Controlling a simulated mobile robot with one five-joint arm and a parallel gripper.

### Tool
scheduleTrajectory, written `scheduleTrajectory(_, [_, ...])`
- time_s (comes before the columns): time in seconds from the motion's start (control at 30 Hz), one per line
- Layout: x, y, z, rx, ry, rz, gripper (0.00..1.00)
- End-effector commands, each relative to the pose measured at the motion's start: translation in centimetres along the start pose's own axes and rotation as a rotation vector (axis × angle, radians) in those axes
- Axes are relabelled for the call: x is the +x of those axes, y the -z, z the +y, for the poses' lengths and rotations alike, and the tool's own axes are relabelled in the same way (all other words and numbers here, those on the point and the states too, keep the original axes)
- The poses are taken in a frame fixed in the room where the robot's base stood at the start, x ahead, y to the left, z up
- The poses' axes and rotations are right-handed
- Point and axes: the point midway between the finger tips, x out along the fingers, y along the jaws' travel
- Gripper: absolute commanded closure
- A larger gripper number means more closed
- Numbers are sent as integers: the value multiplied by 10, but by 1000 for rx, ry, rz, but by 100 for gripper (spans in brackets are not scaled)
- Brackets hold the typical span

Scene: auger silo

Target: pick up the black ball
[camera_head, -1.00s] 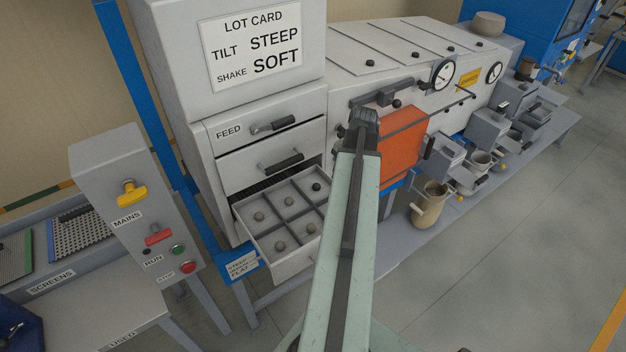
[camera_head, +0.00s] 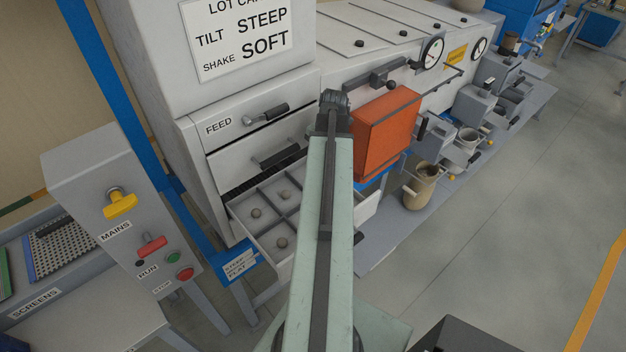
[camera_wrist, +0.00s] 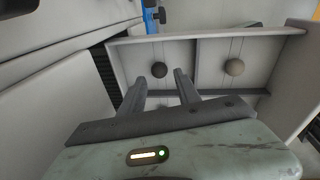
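The black ball (camera_wrist: 159,69) lies in a compartment of the open divided drawer (camera_wrist: 280,36) in the wrist view. It appears just beyond my fingertips, framed between them. My gripper (camera_wrist: 160,75) is open, and nothing is between its fingers. A grey-brown ball (camera_wrist: 235,67) lies in the neighbouring compartment to the right.
The feed cabinet (camera_head: 222,165) with closed drawers stands behind the open drawer. An orange box (camera_head: 386,133) is right of my arm. A switch post (camera_head: 122,225) with a yellow handle stands at left. Open floor (camera_head: 500,240) lies at right.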

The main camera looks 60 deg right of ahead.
Motion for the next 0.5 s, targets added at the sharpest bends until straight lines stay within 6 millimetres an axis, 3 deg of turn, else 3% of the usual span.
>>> scheduleTrajectory(0.3, [51, 2, 2, 0, 0, 0, 61])
scheduleTrajectory(0.5, [50, 3, 2, 1, 0, 0, 61])
